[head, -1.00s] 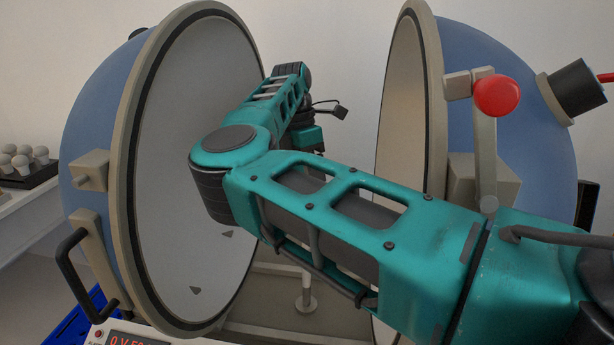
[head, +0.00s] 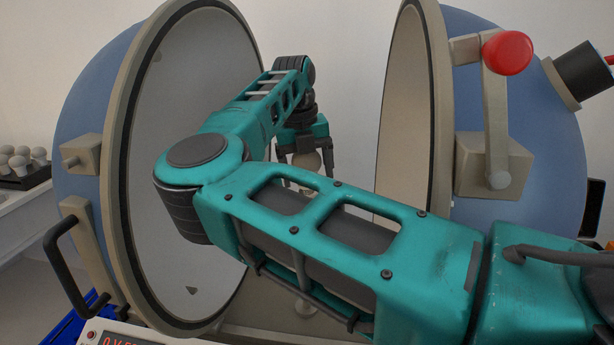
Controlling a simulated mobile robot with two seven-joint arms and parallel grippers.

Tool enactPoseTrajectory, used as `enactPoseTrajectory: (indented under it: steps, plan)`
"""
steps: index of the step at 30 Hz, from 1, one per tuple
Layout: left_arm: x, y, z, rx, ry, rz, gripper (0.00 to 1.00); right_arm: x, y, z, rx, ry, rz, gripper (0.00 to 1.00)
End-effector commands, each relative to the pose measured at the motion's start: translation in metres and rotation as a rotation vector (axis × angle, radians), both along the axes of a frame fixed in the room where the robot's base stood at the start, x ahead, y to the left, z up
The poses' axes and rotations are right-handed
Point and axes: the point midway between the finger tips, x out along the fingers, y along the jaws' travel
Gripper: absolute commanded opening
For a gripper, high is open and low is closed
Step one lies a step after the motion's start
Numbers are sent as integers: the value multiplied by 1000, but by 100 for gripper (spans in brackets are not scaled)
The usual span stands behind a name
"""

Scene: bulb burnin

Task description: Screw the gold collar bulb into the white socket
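My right arm comes in from the right and bends back between two large hemispheres. Its gripper (head: 307,166) is at the far end, pointing down. A pale bulb (head: 307,160) sits between its two fingers, which look closed on the bulb's sides. The bulb's collar is too small and hidden to make out. My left gripper is not in view.
The left hemisphere (head: 128,180) and right hemisphere (head: 428,120) stand open around my arm. A red-knobbed lever (head: 507,53) is at right, a black handle (head: 58,270) at left. Several bulbs stand in a dark tray (head: 25,178) at far left. A red-digit display (head: 120,341) is at bottom left.

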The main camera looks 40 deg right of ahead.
Motion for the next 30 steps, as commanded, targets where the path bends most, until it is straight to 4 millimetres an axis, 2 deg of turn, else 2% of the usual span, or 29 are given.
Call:
enactPoseTrajectory:
  steps: [1, 6, 23, 30]
  plan:
    - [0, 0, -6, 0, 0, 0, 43, 0, 0, -2, 0, -2, 52, 81]
    - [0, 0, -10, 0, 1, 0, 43, 0, 0, -1, 0, -1, 178, 81]
    - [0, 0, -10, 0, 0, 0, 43, 0, 0, 0, 1, 0, 191, 81]
    - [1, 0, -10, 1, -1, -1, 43, 0, 0, 0, 1, 0, 190, 59]
